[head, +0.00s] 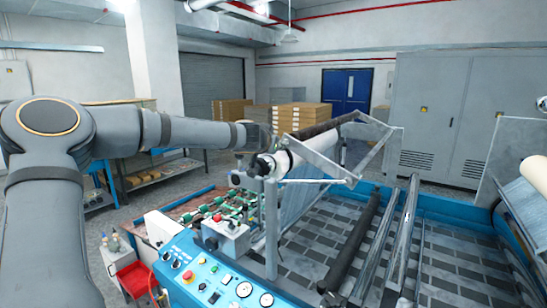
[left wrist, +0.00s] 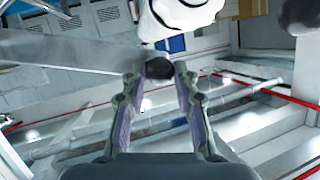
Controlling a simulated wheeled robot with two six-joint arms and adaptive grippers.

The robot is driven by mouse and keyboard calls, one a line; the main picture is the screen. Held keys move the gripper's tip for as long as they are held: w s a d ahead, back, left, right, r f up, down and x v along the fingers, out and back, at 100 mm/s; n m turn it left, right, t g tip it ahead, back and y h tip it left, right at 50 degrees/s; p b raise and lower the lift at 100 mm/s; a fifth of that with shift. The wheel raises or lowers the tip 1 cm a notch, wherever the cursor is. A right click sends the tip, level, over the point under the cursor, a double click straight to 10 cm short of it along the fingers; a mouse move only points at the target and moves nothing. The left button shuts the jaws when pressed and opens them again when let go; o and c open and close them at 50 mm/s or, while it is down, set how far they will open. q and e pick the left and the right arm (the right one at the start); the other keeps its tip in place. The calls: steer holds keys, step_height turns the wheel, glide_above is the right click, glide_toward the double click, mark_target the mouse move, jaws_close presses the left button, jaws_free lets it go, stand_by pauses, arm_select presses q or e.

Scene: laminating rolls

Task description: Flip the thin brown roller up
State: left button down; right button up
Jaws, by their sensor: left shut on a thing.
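The thin brown roller (head: 325,125) looks very dark in the head view. It lies raised across the top of the machine frame, just above the thicker white roll (head: 310,148). My left gripper (head: 270,141) is at its near-left end. In the left wrist view, the fingers of my left gripper (left wrist: 159,74) are shut on a dark rounded end (left wrist: 158,66), which appears to be the end of the thin brown roller. The rest of the roller is hidden there. The white roll (left wrist: 180,15) shows close beyond the fingertips. My right gripper is not in view.
Metal side arms (head: 372,148) of the frame stand close to the roller. A blue control panel (head: 215,275) is in front. Another dark roller (head: 352,240) and shiny bars (head: 402,240) lie lower on the right. Stacked boxes (head: 300,115) stand farther back.

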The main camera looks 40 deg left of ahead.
arm_select(q)
steer(key=shift+a+r, duration=0.1)
steer(key=shift+r, duration=0.15)
steer(key=c, duration=1.3)
jaws_free()
steer(key=shift+c, duration=0.2)
steer(key=o, duration=0.3)
steer(key=v, duration=1.1)
steer(key=shift+s, duration=0.25)
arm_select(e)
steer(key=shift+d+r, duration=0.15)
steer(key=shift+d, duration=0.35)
arm_select(q)
steer(key=shift+s+d, duration=0.25)
steer(key=shift+d, duration=0.05)
